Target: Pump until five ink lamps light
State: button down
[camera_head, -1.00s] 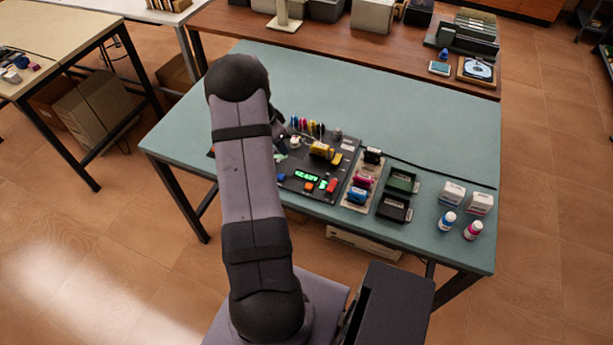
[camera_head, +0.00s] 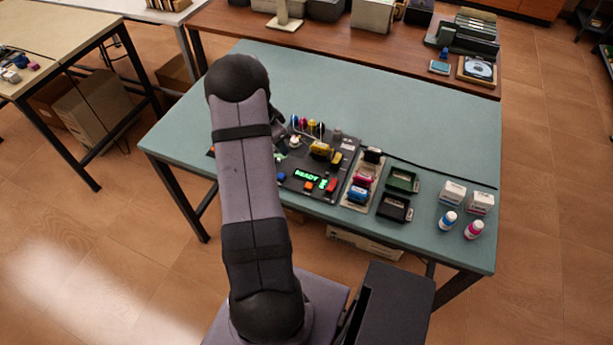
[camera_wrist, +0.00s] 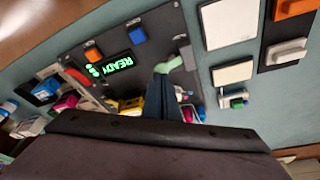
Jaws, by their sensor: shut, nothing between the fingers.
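The dark control panel (camera_head: 345,142) lies on the green table, partly hidden by my arm. Its green display (camera_head: 307,175) reads READY; it also shows in the wrist view (camera_wrist: 118,64). Small green lights (camera_wrist: 93,71) glow beside the display; I cannot tell how many or whether they are the ink lamps. A pale green handle (camera_wrist: 170,64) sits on the panel right at my fingertips. My gripper (camera_wrist: 163,82) is shut and empty, its dark fingers close to the handle; I cannot tell if they touch. My arm hides it in the head view.
The panel bears an orange button (camera_wrist: 93,54), a blue button (camera_wrist: 137,35) and a yellow part (camera_head: 320,149). Coloured cartridges (camera_head: 358,193), dark trays (camera_head: 394,207), white boxes (camera_head: 453,192) and bottles (camera_head: 448,220) stand to the right. The table's back is clear.

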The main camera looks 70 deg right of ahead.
jog(key=shift+f+b, duration=1.15)
jog(key=shift+f, duration=0.05)
jog(key=shift+r, duration=0.1)
jog(key=shift+r+p, duration=0.8)
jog(key=shift+r, duration=0.5)
jog(key=shift+f, duration=0.2)
jog(key=shift+f+b, duration=0.35)
jog(key=shift+b, duration=0.2)
jog(key=shift+f+b, duration=0.9)
jog(key=shift+r, duration=0.2)
jog(key=shift+r+p, duration=0.85)
jog(key=shift+r, duration=0.4)
